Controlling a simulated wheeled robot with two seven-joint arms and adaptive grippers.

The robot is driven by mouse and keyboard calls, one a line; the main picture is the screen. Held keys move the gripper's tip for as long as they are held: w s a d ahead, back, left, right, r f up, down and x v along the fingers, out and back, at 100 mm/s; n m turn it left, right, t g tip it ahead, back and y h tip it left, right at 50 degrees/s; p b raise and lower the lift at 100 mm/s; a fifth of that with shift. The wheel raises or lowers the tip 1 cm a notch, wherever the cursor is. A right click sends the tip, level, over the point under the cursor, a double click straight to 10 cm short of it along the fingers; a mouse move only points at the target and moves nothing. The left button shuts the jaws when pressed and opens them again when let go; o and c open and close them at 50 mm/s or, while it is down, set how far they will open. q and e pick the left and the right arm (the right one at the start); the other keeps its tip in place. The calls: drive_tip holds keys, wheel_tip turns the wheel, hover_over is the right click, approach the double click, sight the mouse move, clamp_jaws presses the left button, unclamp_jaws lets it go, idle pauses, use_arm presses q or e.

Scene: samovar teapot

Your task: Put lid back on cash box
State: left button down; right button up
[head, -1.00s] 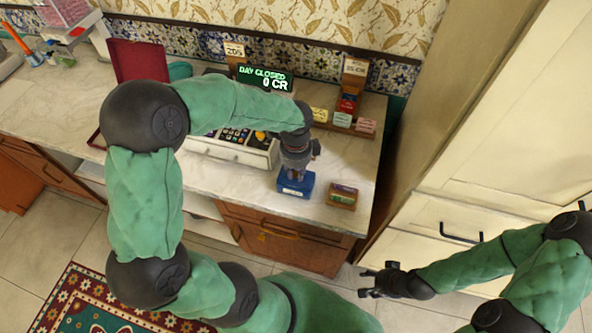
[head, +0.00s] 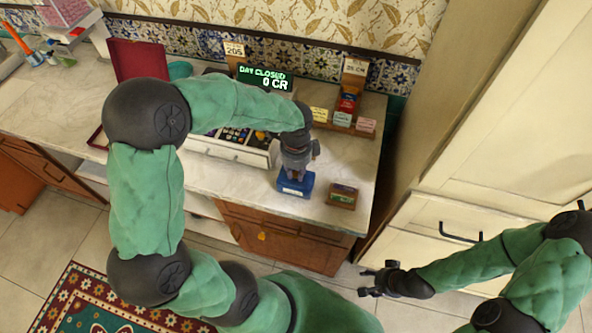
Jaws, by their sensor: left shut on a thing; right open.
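A blue cash box (head: 296,188) stands on the counter near its front edge, to the right of the cash register. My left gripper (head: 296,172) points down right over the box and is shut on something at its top. I take this to be the box's lid, but the gripper hides most of it. I cannot tell whether the lid is seated on the box or just above it. My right gripper (head: 370,283) is open and empty, low in front of the cabinets and well away from the box.
The cash register (head: 230,150) with a lit display (head: 265,78) stands behind my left arm. A small brown box (head: 342,195) is right of the cash box. A wooden rack (head: 345,125) with labelled packets stands at the back right. The counter's front edge is close.

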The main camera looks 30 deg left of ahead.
idle(0.4)
use_arm(q)
drive_tip(key=c, duration=0.6)
unclamp_jaws()
drive_tip(key=shift+o, duration=0.2)
drive_tip(key=shift+r, duration=0.15)
drive_tip(key=shift+r+p, duration=3.15)
drive_tip(key=shift+r, duration=0.25)
clamp_jaws()
